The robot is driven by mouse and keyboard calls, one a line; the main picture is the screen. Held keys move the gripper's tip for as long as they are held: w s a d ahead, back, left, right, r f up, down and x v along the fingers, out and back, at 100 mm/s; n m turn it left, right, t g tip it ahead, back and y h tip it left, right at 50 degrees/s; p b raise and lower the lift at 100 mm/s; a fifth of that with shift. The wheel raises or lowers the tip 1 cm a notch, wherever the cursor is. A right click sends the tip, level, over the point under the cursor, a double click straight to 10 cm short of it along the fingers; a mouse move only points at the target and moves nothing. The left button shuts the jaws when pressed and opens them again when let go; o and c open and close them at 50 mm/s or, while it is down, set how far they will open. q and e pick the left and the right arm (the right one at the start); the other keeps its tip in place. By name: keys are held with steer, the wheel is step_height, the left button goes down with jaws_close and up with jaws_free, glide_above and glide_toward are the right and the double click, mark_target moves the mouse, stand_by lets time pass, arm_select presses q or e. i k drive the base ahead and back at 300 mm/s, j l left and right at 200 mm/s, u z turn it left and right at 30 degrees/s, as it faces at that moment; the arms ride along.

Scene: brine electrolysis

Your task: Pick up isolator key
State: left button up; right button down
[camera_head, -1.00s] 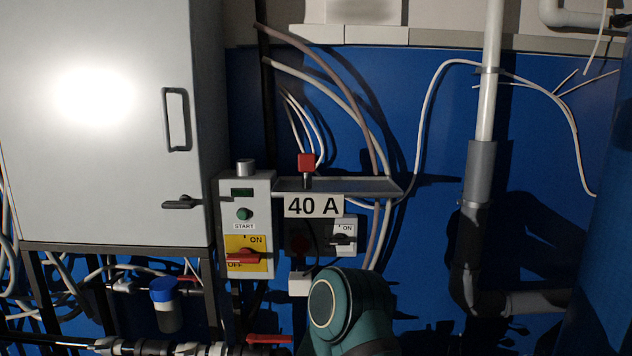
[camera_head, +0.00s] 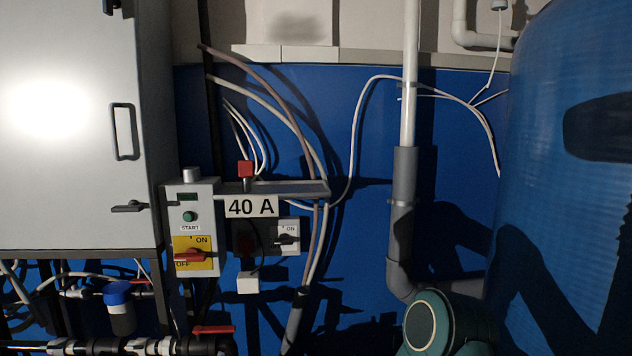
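A teal and dark rounded link of my arm shows at the bottom, right of centre, well below and to the right of the key. Neither gripper is in view.
Left of the shelf is a control box (camera_head: 190,225) with a green start button and a red rotary switch. A grey cabinet (camera_head: 70,130) stands further left. Cables (camera_head: 300,130) hang behind the shelf. A grey pipe (camera_head: 403,190) and a large blue tank (camera_head: 570,200) are on the right.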

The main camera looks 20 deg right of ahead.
mark_target(246, 168)
steer(key=z, duration=1.65)
steer(key=j+z, duration=0.4)
steer(key=k+j+z, duration=0.15)
steer(key=z, duration=0.25)
steer(key=k+j, duration=0.15)
steer(key=j, duration=0.15)
steer(key=k+j, duration=0.15)
steer(key=j, duration=0.2)
steer(key=k+j, duration=0.1)
steer(key=j, duration=0.2)
